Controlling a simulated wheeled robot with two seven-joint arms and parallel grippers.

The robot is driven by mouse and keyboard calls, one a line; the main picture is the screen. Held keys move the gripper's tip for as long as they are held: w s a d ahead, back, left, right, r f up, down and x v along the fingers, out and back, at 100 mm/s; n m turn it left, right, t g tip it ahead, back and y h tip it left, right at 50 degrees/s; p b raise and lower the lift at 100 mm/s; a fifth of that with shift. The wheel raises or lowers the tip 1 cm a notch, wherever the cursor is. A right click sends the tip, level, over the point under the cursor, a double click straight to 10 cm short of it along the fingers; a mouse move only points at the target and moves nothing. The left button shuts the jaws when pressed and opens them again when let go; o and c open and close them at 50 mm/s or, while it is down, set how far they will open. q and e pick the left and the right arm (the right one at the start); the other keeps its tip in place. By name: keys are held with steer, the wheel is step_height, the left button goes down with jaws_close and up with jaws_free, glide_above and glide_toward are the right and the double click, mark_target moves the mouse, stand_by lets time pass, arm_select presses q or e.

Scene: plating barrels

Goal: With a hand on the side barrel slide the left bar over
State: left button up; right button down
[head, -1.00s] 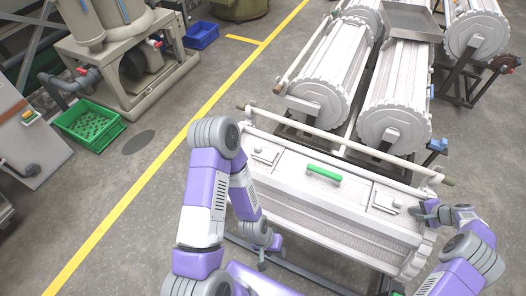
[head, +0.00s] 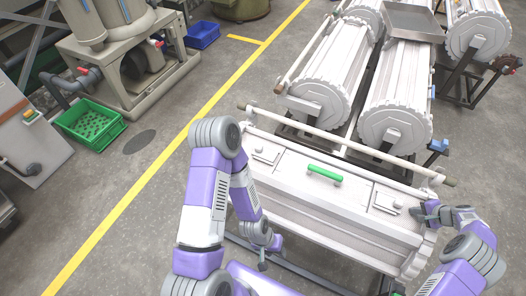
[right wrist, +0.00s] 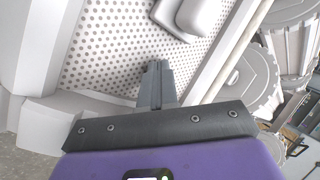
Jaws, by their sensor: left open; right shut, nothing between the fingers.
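The nearest white barrel (head: 320,218) lies crosswise in front of me, with a green handle (head: 324,174) on its lid. A small latch bar (head: 265,156) sits on a plate at the lid's left end, and a matching bar (head: 388,203) at its right end. My right gripper (head: 418,214) is shut and empty at the barrel's right end, close to the right bar. In the right wrist view its fingers (right wrist: 157,82) are over the perforated white panel (right wrist: 115,45); contact is unclear. My left gripper (head: 262,262) is open, low in front of the barrel's left part, away from the left bar.
A long pole (head: 340,143) runs along the barrel's far side. A green crate (head: 90,122) sits on the floor at left. The floor left of the barrel is clear.

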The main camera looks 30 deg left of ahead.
arm_select(q)
steer(key=shift+s+f+b, duration=0.1)
steer(key=shift+f+b, duration=0.6)
stand_by(0.6)
stand_by(0.5)
